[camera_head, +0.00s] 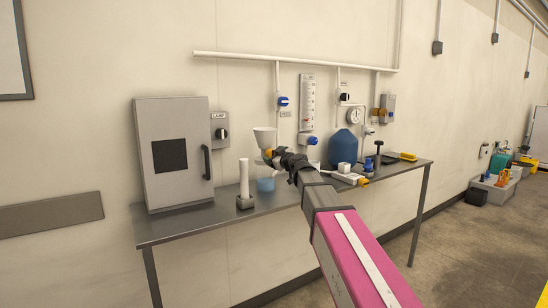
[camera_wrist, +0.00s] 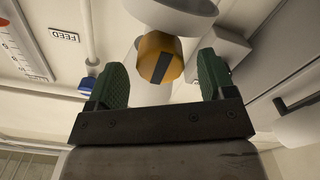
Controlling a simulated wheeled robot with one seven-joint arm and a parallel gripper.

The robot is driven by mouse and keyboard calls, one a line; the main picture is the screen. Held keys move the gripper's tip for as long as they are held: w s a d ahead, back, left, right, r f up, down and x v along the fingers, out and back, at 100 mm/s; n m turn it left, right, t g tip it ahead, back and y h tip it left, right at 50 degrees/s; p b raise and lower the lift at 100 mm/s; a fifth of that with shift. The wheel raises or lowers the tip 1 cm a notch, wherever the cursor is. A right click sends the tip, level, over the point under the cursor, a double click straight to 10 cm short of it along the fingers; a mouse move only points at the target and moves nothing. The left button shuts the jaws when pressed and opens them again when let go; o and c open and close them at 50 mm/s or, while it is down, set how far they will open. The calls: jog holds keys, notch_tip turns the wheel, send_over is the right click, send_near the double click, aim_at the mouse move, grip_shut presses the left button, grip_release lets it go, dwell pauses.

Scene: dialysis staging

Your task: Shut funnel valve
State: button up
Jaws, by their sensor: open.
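The white funnel (camera_head: 265,137) stands above the metal bench, in front of the wall. Its orange valve (camera_wrist: 159,57) with a dark bar across its face sits just below the funnel's white body (camera_wrist: 172,12) in the wrist view. In the head view the orange valve (camera_head: 267,155) is partly hidden by my arm. My gripper (camera_wrist: 160,75) is open, with one green-padded finger on each side of the valve. Clear gaps show between the pads and the valve, and nothing is held. A blue translucent beaker (camera_head: 265,184) stands on the bench under the funnel.
The metal bench (camera_head: 225,213) carries a grey cabinet (camera_head: 168,187), a white cylinder on a dark base (camera_head: 244,180) and a blue jug (camera_head: 343,148). A lamp switch (camera_head: 221,132) and white pipes with blue valves (camera_head: 283,101) are on the wall behind.

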jog(key=shift+w+a, duration=0.15)
jog(key=shift+w, duration=0.05)
jog(key=shift+c, duration=0.2)
jog(key=c, duration=0.9)
jog(key=shift+m, duration=4.4)
